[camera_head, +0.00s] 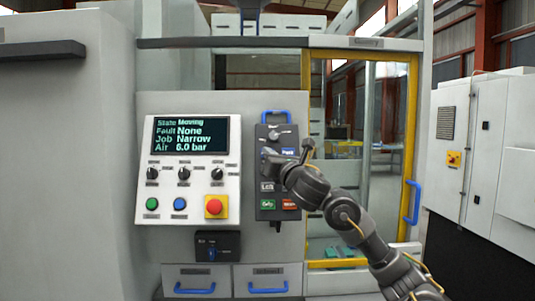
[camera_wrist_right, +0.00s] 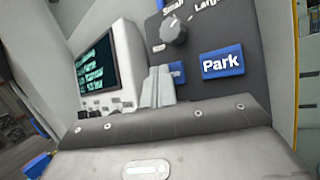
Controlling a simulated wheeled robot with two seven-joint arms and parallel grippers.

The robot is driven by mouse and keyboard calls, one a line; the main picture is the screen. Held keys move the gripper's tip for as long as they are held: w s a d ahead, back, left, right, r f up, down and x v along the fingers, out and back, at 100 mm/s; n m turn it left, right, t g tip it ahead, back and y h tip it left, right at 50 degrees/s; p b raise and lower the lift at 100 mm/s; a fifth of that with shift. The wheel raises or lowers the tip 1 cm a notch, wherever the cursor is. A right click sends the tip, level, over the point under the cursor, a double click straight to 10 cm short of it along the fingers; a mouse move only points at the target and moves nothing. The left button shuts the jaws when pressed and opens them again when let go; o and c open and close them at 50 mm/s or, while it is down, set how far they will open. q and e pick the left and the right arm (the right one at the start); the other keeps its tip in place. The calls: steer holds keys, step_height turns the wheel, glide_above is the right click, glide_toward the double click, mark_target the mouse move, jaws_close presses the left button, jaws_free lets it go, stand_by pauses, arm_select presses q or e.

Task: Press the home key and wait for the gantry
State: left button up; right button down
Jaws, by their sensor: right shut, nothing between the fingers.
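A dark grey pendant (camera_head: 263,132) with a blue handle hangs on the light machine panel. In the wrist view the pendant face (camera_wrist_right: 228,35) has a blue Park key (camera_wrist_right: 222,62) and, left of it, another blue key (camera_wrist_right: 177,72), mostly hidden by my fingers, its label unreadable. My right gripper (camera_head: 268,156) is shut and empty, its fingertips (camera_wrist_right: 158,72) at that half-hidden key. I cannot tell whether they touch it. The display (camera_head: 190,136) reads State Moving, Fault None, Job Narrow, Air 6.0 bar. My left gripper is not in view.
The control panel (camera_head: 142,185) left of the pendant has several knobs, a green button (camera_head: 152,204), a blue button (camera_head: 180,204) and a red emergency stop (camera_head: 214,206). A yellow-framed glass door (camera_head: 411,120) labelled Gantry stands right. Drawers with blue handles sit below.

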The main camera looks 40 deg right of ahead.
steer(key=shift+s+a+r, duration=0.15)
steer(key=shift+s+a, duration=0.2)
steer(key=shift+s, duration=0.15)
steer(key=s+a+p, duration=0.1)
steer(key=s+a+r+p, duration=0.1)
steer(key=s+p, duration=0.1)
steer(key=shift+s+a+r, duration=0.35)
steer(key=shift+a, duration=0.05)
stand_by(0.9)
